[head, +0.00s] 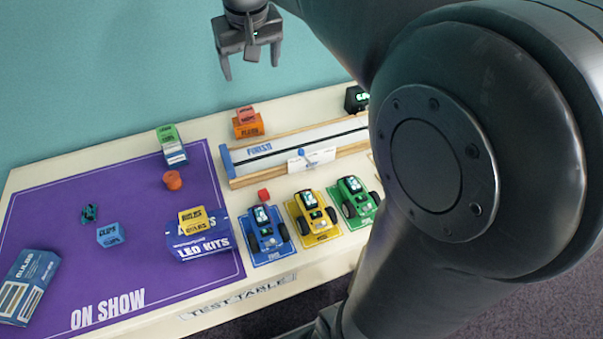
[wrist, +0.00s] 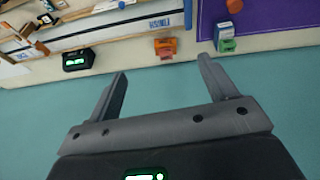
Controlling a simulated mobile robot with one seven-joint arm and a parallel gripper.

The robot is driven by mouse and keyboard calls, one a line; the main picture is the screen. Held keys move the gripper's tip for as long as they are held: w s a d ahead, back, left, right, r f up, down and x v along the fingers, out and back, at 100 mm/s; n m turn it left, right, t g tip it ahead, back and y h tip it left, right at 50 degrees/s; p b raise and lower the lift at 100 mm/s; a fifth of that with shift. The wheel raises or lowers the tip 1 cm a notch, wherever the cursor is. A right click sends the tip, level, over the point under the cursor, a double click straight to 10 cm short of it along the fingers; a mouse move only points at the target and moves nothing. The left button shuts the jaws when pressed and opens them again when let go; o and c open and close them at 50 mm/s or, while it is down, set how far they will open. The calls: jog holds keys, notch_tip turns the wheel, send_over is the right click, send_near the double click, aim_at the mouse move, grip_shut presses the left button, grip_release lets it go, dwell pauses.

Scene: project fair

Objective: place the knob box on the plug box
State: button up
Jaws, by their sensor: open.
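A small salmon-pink box (head: 246,113), which looks like the knob box, rests on top of an orange box (head: 249,130), which looks like the plug box; the lettering is too small to read surely. In the wrist view the pink box (wrist: 165,53) and orange box (wrist: 164,42) show beyond the fingertips. My gripper (head: 250,72) is open and empty, raised above and behind the pair, apart from both. It also shows in the wrist view (wrist: 162,66).
A green box (head: 166,133) sits on a white-and-blue box (head: 175,155) to the left. The wooden-sided track (head: 285,147) and a black timer (head: 356,99) are to the right. Several toy cars and boxes stand in front. My arm hides the table's right side.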

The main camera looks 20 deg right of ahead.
jog(key=s+f, duration=0.5)
jog(key=s, duration=0.6)
jog(key=s+d+f+t, duration=0.1)
jog(key=s+f, duration=0.3)
jog(key=s, duration=0.7)
jog(key=shift+s+f+m+t+y, duration=0.3)
jog(key=shift+f+m, duration=0.1)
